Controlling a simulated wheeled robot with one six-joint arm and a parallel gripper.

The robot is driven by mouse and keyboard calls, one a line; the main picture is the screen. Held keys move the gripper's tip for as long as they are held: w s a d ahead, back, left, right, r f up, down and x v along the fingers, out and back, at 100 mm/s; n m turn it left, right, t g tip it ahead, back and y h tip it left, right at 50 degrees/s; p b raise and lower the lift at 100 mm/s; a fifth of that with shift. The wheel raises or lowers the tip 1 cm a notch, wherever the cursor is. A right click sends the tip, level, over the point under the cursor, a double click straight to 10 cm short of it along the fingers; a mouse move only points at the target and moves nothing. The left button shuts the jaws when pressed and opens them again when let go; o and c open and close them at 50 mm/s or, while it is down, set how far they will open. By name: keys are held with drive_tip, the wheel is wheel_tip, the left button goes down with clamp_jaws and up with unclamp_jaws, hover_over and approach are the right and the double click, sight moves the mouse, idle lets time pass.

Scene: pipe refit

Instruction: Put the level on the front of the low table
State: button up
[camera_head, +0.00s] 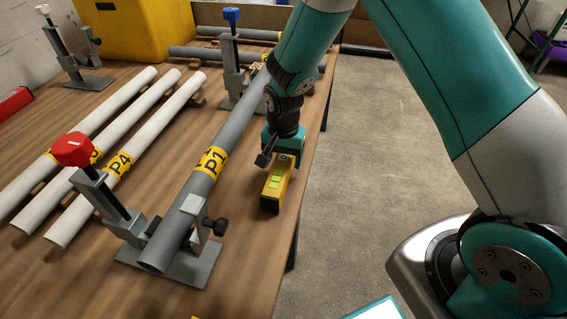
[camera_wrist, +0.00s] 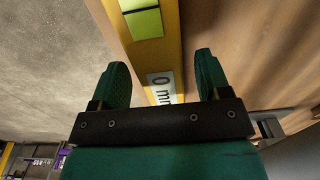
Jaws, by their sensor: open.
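The level (camera_head: 275,188) is a short yellow bar with a green vial window. It stands on the wooden table (camera_head: 255,245) near its right edge, beside the grey pipe marked P1. My gripper (camera_head: 283,158) is right over its far end. In the wrist view the two green fingers of my gripper (camera_wrist: 160,80) are apart, one on each side of the level (camera_wrist: 158,50). A white label reading "0 mm" shows between them. I cannot tell whether the fingers touch the level.
The grey pipe (camera_head: 214,160) lies in clamps with a red knob (camera_head: 73,149) and a blue knob (camera_head: 232,14). Several white pipes (camera_head: 120,165) lie at left. A yellow bin (camera_head: 135,28) stands behind. Concrete floor (camera_head: 365,150) is open at right.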

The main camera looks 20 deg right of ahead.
sight(283, 158)
wheel_tip(283, 158, up, 8)
drive_tip(key=shift+r+p, duration=0.1)
drive_tip(key=shift+p, duration=0.6)
drive_tip(key=s+a+r+n+y, duration=0.25)
drive_tip(key=s+r+n, duration=0.35)
drive_tip(key=s+r, duration=0.5)
drive_tip(key=s+a+r+n+y, duration=0.1)
drive_tip(key=s+a+r+n, duration=0.1)
drive_tip(key=s+r+n, duration=0.6)
drive_tip(key=s+r, duration=0.1)
drive_tip(key=s, duration=0.4)
drive_tip(key=shift+s+y, duration=0.35)
drive_tip(key=shift+s, duration=0.05)
drive_tip(key=shift+r, duration=0.1)
